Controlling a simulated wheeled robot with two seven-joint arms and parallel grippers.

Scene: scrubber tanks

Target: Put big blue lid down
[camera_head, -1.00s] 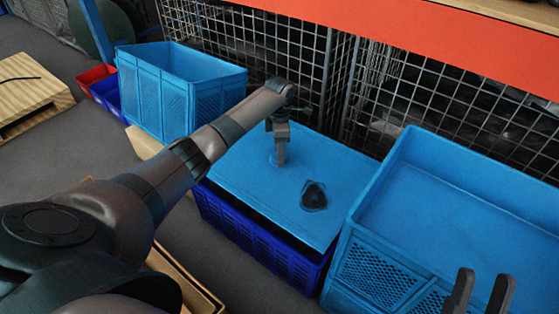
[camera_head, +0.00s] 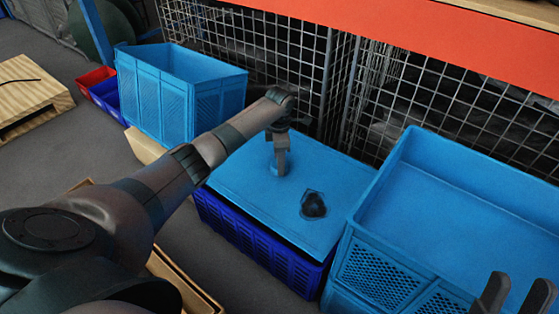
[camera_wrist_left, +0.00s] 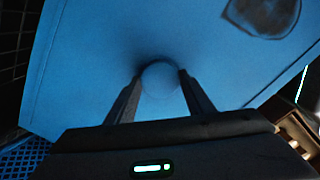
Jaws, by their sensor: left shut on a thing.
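The big blue lid (camera_head: 255,190) lies over a dark blue crate (camera_head: 250,235) in the middle of the head view. It looks close to level and on or just above the crate's rim; contact all around cannot be told. My left gripper (camera_head: 280,168) is shut on the lid's round blue knob, which shows between the two fingers in the left wrist view (camera_wrist_left: 160,80). My right gripper (camera_head: 514,298) is at the lower right with its fingers apart and nothing between them.
A large light blue bin (camera_head: 390,270) stands close on the right, another light blue bin (camera_head: 140,95) behind on the left. A wire mesh fence (camera_head: 300,70) and an orange beam (camera_head: 430,35) are behind.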

